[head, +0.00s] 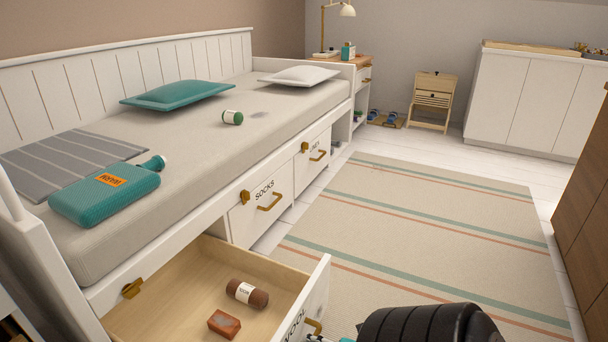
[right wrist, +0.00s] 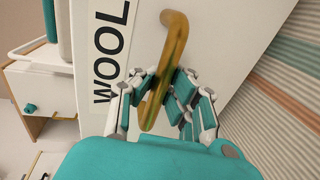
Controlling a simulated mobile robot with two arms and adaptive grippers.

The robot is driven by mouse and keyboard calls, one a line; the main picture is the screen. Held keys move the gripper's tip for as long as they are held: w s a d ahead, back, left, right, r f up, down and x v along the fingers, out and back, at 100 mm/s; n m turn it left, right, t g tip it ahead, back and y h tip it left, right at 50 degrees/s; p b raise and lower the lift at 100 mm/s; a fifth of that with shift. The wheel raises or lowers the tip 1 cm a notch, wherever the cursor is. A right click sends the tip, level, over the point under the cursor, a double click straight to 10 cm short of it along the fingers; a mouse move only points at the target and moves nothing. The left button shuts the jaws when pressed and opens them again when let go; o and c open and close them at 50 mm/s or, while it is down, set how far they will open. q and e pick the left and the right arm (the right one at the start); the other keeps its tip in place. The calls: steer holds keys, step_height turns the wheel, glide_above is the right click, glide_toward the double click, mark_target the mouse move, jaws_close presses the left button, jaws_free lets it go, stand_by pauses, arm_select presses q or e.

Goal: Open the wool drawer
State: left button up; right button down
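The wool drawer (head: 205,268) under the bed's near end is pulled well out, with its inside in view. It holds a brown wrapped roll (head: 247,293) and a reddish-brown block (head: 224,324). In the right wrist view, its white front (right wrist: 215,35) bears the word WOOL beside a brass bar handle (right wrist: 168,60). My right gripper (right wrist: 163,88) has its fingers on both sides of this handle and appears shut on it. In the head view, the handle (head: 314,326) shows at the bottom edge, and the gripper is mostly cut off. My left gripper is not in view.
The socks drawer (head: 262,207) and another drawer farther along (head: 312,160) are shut. A striped rug (head: 420,235) covers clear floor. A wooden cabinet (head: 585,215) stands at right.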

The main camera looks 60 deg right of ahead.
steer(key=shift+r, duration=0.15)
steer(key=c, duration=1.3)
jaws_free()
steer(key=v, duration=1.2)
